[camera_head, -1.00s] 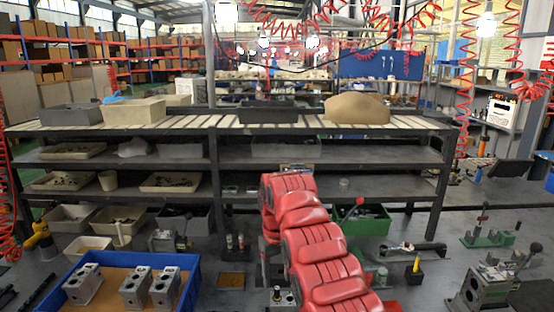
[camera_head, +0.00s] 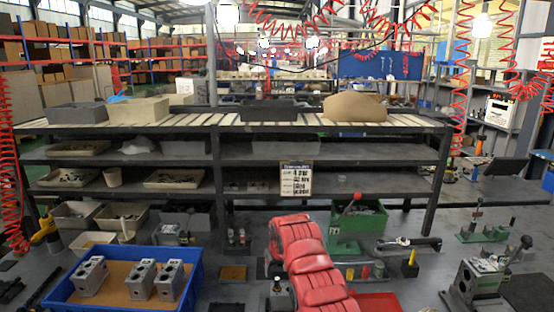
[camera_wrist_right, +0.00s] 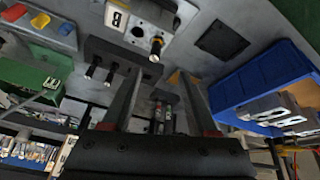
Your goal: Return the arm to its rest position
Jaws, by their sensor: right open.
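My right arm (camera_head: 305,258) is red and reaches in from the bottom centre of the head view. Its forearm top sits lower than the shelf, and it hides most of its own gripper there. In the right wrist view my right gripper (camera_wrist_right: 160,76) is open, with its two dark fingers apart and nothing between them. It is above the grey work table, with dark fixtures and pegs below and beyond the fingertips. My left gripper is in neither view.
A blue tray (camera_head: 194,290) with grey valve blocks (camera_head: 139,280) stands to the left of the arm; its blue wall also shows in the wrist view (camera_wrist_right: 240,85). A green bin (camera_head: 360,222) stands behind the arm. A grey lever fixture (camera_head: 478,280) stands at the right.

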